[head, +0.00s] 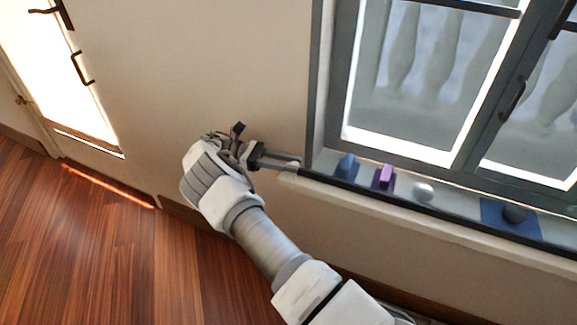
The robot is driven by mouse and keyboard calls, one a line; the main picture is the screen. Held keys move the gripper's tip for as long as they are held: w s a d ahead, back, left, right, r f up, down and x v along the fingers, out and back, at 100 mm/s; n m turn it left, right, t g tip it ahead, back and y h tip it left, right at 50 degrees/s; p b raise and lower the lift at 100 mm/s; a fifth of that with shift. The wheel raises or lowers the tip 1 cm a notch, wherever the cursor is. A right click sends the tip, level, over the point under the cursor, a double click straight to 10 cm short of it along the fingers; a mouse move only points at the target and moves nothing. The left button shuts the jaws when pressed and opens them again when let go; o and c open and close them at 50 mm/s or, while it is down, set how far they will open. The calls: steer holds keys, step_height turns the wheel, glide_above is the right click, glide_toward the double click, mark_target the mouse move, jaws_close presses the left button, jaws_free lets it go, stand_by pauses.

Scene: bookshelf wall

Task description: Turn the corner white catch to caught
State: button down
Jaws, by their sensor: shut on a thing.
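My gripper (296,163) reaches right from the wrist to the left end of the window sill, at the lower left corner of the window frame. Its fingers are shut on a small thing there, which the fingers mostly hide. By its place at the corner, this fits the corner white catch, but its shape and turn cannot be made out.
On the sill (455,197), right of my gripper, stand a blue block (346,167), a purple block (383,177), a white ball (424,191) and a dark ball (514,214) on a blue square (493,212). A dark rail runs along the sill's front. Wooden floor (90,250) is clear at lower left.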

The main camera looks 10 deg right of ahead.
stand_by(0.4)
steer(key=c, duration=0.7)
jaws_free()
steer(key=shift+o, duration=0.2)
steer(key=shift+a, duration=0.1)
